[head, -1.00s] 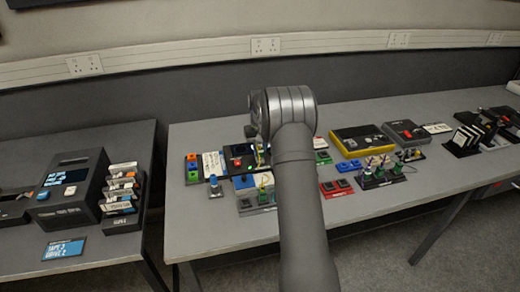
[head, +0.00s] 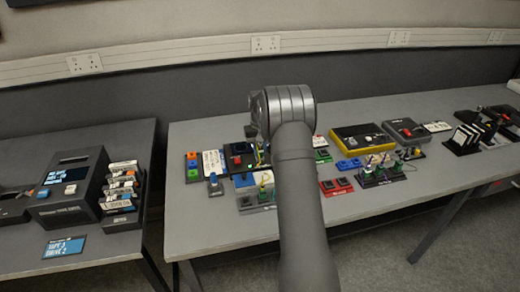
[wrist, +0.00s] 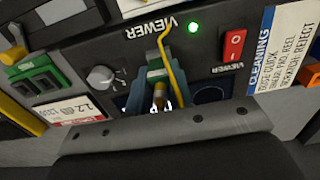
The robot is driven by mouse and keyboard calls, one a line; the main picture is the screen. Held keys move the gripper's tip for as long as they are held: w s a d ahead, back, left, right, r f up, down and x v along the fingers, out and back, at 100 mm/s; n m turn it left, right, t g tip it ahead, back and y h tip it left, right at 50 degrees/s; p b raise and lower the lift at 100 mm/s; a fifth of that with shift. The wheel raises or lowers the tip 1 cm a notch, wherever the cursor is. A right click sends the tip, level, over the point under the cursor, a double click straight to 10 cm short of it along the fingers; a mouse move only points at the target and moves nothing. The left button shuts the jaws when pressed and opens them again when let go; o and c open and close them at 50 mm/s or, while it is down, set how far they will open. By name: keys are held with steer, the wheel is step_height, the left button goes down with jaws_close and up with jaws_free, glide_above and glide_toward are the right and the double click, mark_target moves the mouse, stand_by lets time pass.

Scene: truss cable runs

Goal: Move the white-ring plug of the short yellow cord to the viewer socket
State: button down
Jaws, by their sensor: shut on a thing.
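My gripper (wrist: 158,88) is shut on the plug (wrist: 159,98) of the yellow cord, with a whitish ring low on the plug. The yellow cord (wrist: 172,58) rises from the plug and bends across the viewer panel (wrist: 208,62). The plug is at the panel's lower part, beside a dark round opening (wrist: 208,95). Whether it sits in a socket is hidden by the gripper's own body. In the head view my arm covers the gripper, and the viewer (head: 238,160) shows just left of it.
On the panel are a lit green lamp (wrist: 193,27), a red switch (wrist: 233,44) and a grey knob (wrist: 101,77). A cleaning card (wrist: 283,50) stands at right, and a green block (wrist: 36,78) at left. In the head view, a yellow-edged box (head: 360,138) stands right of my arm.

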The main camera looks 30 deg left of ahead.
steer(key=shift+f, duration=0.3)
stand_by(0.5)
steer(key=c, duration=1.2)
jaws_free()
steer(key=shift+r, duration=2.5)
steer(key=shift+r, duration=0.1)
steer(key=shift+r, duration=1.9)
